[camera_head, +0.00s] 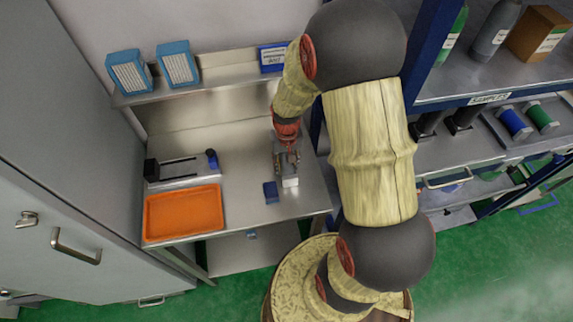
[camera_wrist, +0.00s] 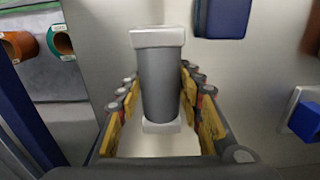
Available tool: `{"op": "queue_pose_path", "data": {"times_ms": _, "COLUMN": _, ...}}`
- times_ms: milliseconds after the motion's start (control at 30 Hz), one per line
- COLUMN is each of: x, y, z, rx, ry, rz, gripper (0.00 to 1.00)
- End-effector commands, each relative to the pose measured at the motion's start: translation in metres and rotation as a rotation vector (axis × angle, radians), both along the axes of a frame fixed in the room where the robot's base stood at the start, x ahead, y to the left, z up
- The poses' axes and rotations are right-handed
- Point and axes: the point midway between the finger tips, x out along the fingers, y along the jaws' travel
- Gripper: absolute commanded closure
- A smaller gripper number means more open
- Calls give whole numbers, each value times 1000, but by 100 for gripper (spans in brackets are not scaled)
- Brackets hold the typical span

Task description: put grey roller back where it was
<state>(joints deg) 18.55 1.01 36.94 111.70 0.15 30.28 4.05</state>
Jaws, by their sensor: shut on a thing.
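The grey roller (camera_wrist: 160,82) has a grey body with white ends and stands between my gripper's yellow-padded fingers in the wrist view. My gripper (camera_head: 287,160) is shut on it, over the metal bench (camera_head: 240,195). In the head view a white end (camera_head: 290,183) of the roller shows below the fingers, and most of its body is hidden. I cannot tell whether the roller touches the bench. The wrist view shows the fingers (camera_wrist: 162,110) on both sides of the roller.
A small blue block (camera_head: 271,192) lies just left of the roller. An orange tray (camera_head: 183,213) and a device with two rods (camera_head: 180,168) are farther left. At right, a rack marked SAMPLES holds a blue roller (camera_head: 514,122), a green roller (camera_head: 541,117) and dark cylinders (camera_head: 462,119).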

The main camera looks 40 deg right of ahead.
Motion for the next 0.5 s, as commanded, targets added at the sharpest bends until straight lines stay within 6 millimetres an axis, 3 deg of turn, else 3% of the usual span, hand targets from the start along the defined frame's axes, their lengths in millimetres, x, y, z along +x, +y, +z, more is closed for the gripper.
{"op": "queue_pose_path", "data": {"times_ms": 100, "x": 0, "y": 0, "z": -4, "rx": 0, "ry": 0, "rz": 0, "gripper": 100}}
{"op": "queue_pose_path", "data": {"times_ms": 133, "x": 0, "y": 0, "z": -3, "rx": 0, "ry": 1, "rz": 0, "gripper": 62}}
{"op": "queue_pose_path", "data": {"times_ms": 400, "x": 0, "y": 0, "z": -3, "rx": 0, "ry": 1, "rz": 0, "gripper": 46}}
{"op": "queue_pose_path", "data": {"times_ms": 500, "x": 0, "y": 0, "z": -3, "rx": 0, "ry": 1, "rz": 0, "gripper": 45}}
